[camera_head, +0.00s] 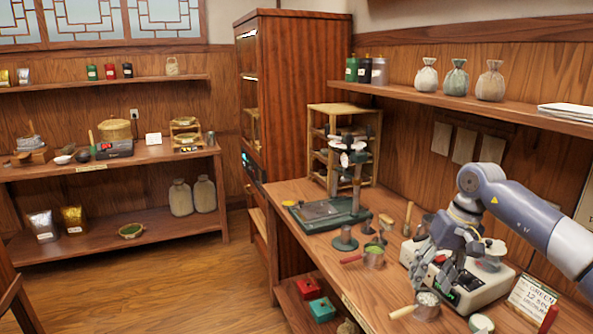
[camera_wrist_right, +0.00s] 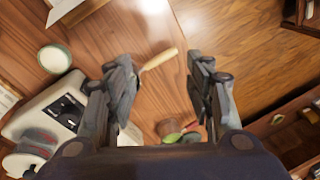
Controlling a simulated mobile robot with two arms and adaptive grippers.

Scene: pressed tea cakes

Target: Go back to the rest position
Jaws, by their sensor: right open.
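My right gripper (camera_head: 434,280) hangs over the front right of the table, in front of a white machine (camera_head: 482,294). In the right wrist view the gripper (camera_wrist_right: 161,65) has its two fingers well apart, with nothing held between them. A wooden handle (camera_wrist_right: 159,60) shows below and between the fingertips. It appears to belong to a metal cup with pale contents (camera_head: 428,300), partly hidden by a finger in the wrist view. My left gripper is in neither view.
A red-handled cup with green contents (camera_head: 373,254) stands left of the gripper. A green press (camera_head: 328,214) and a wooden rack (camera_head: 375,120) stand farther back. A sign card (camera_head: 531,298) stands at right. Cloth bags (camera_head: 457,78) sit on the wall shelf. Open floor (camera_head: 190,275) lies left.

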